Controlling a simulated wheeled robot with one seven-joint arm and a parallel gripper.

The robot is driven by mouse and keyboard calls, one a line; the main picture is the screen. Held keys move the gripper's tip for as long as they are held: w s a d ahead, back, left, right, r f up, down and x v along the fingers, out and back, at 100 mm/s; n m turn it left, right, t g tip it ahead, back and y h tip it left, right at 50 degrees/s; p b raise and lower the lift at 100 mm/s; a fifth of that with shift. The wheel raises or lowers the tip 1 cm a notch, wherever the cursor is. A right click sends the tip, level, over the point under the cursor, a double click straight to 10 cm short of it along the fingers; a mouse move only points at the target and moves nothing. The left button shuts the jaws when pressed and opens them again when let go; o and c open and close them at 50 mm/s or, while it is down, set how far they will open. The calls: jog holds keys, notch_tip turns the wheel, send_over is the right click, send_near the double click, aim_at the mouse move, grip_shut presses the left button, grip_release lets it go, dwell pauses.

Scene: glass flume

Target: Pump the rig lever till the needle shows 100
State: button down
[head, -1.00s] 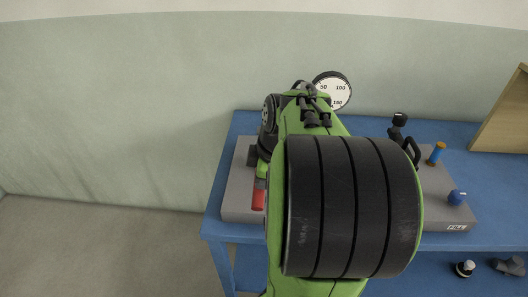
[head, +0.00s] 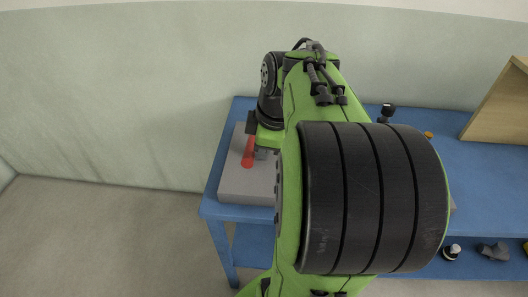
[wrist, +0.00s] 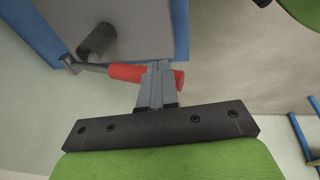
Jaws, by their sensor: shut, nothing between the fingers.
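The rig's lever has a red handle (head: 248,152) at the left end of the grey rig (head: 240,188). In the wrist view the handle (wrist: 124,72) lies nearly level across the picture, on a grey rod running left. My gripper (wrist: 158,68) is shut, with its fingertips against or just in front of the handle, which shows on both sides of them. I cannot tell if they touch. In the head view my arm covers the fingers, most of the rig and the gauge, so the needle cannot be read.
The rig stands on a blue table (head: 480,185) near a pale wall. A wooden board (head: 500,105) leans at the right. Small fittings (head: 492,251) lie on the lower shelf. A dark cylinder (wrist: 97,40) stands near the lever rod. Floor left of the table is clear.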

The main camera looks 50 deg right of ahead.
jog(key=v, duration=0.2)
jog(key=p+v, duration=0.1)
jog(key=v, duration=0.2)
jog(key=shift+w+a, duration=0.15)
jog(key=shift+w, duration=0.1)
dwell(0.3)
